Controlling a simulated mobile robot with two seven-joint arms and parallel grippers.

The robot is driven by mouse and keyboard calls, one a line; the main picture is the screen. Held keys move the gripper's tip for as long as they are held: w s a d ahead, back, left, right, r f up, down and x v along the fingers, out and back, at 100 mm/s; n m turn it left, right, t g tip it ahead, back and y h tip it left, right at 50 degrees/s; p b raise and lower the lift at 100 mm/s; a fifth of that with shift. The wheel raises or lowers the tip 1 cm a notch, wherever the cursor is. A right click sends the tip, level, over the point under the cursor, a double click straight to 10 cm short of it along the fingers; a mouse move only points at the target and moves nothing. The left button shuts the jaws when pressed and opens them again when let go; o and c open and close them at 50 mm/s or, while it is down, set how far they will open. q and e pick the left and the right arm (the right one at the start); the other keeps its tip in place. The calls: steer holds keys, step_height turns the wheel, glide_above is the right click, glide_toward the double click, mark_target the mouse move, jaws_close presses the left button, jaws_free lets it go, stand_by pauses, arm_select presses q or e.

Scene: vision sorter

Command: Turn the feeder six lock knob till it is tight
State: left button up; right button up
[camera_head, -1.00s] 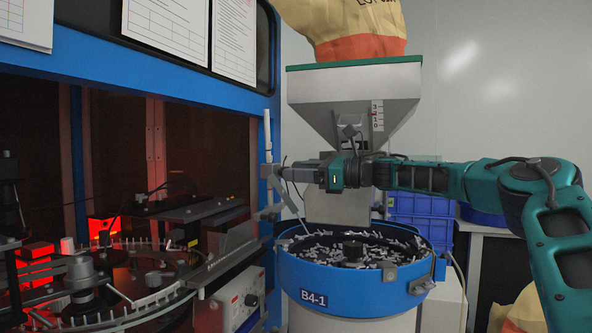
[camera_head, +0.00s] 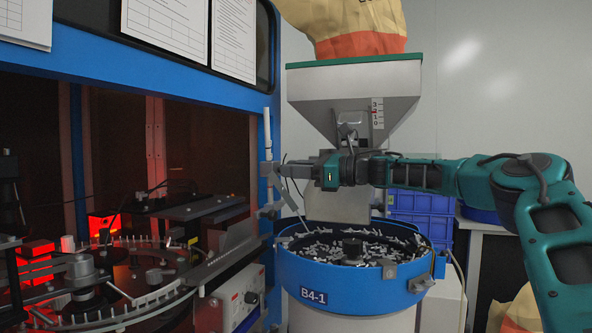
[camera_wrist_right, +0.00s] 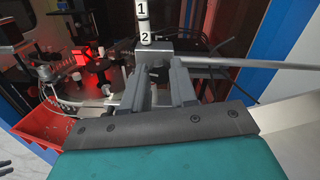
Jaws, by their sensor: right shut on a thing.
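My right gripper (camera_head: 280,170) reaches in from the right, above the feeder bowl, to a clamp on an upright white rod (camera_head: 267,130). In the right wrist view my fingers (camera_wrist_right: 155,80) are shut on the lock knob (camera_wrist_right: 155,70), a small dark part mostly hidden between them. The grey clamp block (camera_wrist_right: 153,47) sits just beyond the fingertips, at the foot of the white rod (camera_wrist_right: 143,20) marked 1 and 2. The blue feeder bowl (camera_head: 325,291), labelled B4-1, holds many small grey parts. How tight the knob is cannot be seen.
A hopper (camera_head: 350,88) with a sack on top stands behind the bowl. The blue machine frame (camera_head: 150,85) and a round glass-side track (camera_head: 150,300) are at left. A thin metal rod (camera_wrist_right: 230,62) runs right from the clamp. Blue crates (camera_head: 420,203) stand behind my arm.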

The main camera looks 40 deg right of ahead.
steer(key=shift+m, duration=0.4)
jaws_close()
steer(key=shift+d+f+m, duration=0.1)
steer(key=shift+f+m, duration=0.05)
steer(key=shift+m, duration=5.35)
steer(key=shift+a+f+m, duration=0.1)
steer(key=shift+f+m, duration=0.05)
steer(key=shift+m, duration=5.35)
steer(key=shift+d+f+m, duration=0.1)
steer(key=shift+f+m, duration=0.05)
steer(key=shift+m, duration=5.35)
